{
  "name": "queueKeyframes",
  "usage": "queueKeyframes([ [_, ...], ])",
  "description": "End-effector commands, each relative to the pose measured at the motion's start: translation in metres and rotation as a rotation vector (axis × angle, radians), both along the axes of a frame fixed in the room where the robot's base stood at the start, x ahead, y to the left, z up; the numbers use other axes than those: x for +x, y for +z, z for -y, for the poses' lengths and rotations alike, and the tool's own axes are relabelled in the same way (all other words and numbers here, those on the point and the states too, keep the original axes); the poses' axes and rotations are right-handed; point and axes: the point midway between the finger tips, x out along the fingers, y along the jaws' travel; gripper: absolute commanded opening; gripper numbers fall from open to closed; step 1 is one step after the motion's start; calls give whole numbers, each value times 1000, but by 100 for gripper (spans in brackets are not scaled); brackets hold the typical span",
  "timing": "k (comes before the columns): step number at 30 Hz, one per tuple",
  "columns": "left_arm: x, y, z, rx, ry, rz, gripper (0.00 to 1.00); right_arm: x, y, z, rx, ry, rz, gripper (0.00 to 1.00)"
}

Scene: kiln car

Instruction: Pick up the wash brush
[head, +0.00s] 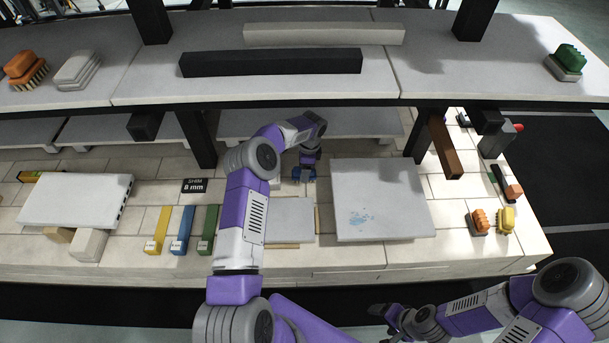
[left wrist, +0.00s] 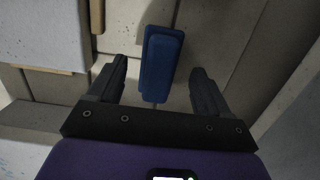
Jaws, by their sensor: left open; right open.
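A blue block-shaped thing (left wrist: 160,62), which looks like the wash brush, lies between the fingers of my left gripper (left wrist: 158,78) in the left wrist view. In the head view my left gripper (head: 304,174) reaches down onto the tiled deck under the upper shelf, beside a grey slab. The blue thing is mostly hidden there by the gripper; bristles cannot be made out. My right gripper (head: 388,316) is open and empty in front of the deck's near edge.
A large slab (head: 380,200) with blue stains lies to the right, and a smaller grey slab (head: 290,218) lies nearer. Dark posts (head: 196,138) hold the upper shelf (head: 255,85) above. Yellow, blue and green bars (head: 182,230) lie left; orange and yellow brushes (head: 505,219) stand right.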

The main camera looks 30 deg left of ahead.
Motion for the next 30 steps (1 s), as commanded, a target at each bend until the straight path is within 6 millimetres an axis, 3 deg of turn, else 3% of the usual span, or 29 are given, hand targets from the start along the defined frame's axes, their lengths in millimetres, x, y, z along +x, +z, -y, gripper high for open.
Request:
queueKeyframes([
  [1, -2, -13, -1, -1, 0, -3, 79, 0, -7, 0, 0, 0, 0, 78],
  [6, -5, -35, -2, -1, 1, -2, 79, 0, -16, 0, 0, 0, 1, 78],
  [14, -4, -36, -3, -1, 0, -1, 77, 0, -14, 0, 0, 0, 1, 78],
  [25, -4, -36, -3, -1, 0, -1, 20, 1, -14, 0, 0, 0, 1, 78],
  [30, -4, -36, -3, 0, 0, 0, 20, 0, -15, 0, 0, 0, 1, 78],
])
